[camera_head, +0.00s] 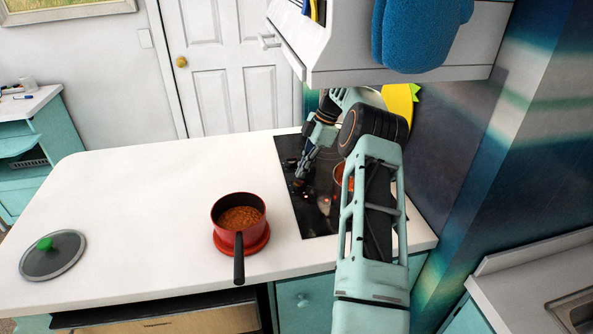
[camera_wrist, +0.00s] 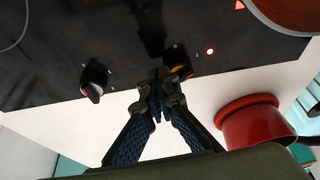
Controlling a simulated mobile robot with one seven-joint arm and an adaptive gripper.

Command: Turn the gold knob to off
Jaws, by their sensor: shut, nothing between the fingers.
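The gold knob (camera_wrist: 180,62) is on the black cooktop (camera_wrist: 60,40) in the wrist view, partly hidden by my gripper's fingertips. A red light (camera_wrist: 210,51) glows just right of it. My gripper (camera_wrist: 157,86) is shut and empty, with its tips right beside the knob; I cannot tell whether they touch it. A second knob, black and silver (camera_wrist: 94,80), sits to the left. In the head view my gripper (camera_head: 298,186) is low over the left edge of the cooktop (camera_head: 318,222), and the gold knob cannot be made out there.
A red pot of orange food (camera_head: 238,218) stands on the white counter (camera_head: 140,200), close to the cooktop, its handle towards the front. Another red pot on the cooktop (camera_wrist: 285,12) is partly seen. A glass lid (camera_head: 53,262) lies far left. A cabinet (camera_head: 400,70) overhangs.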

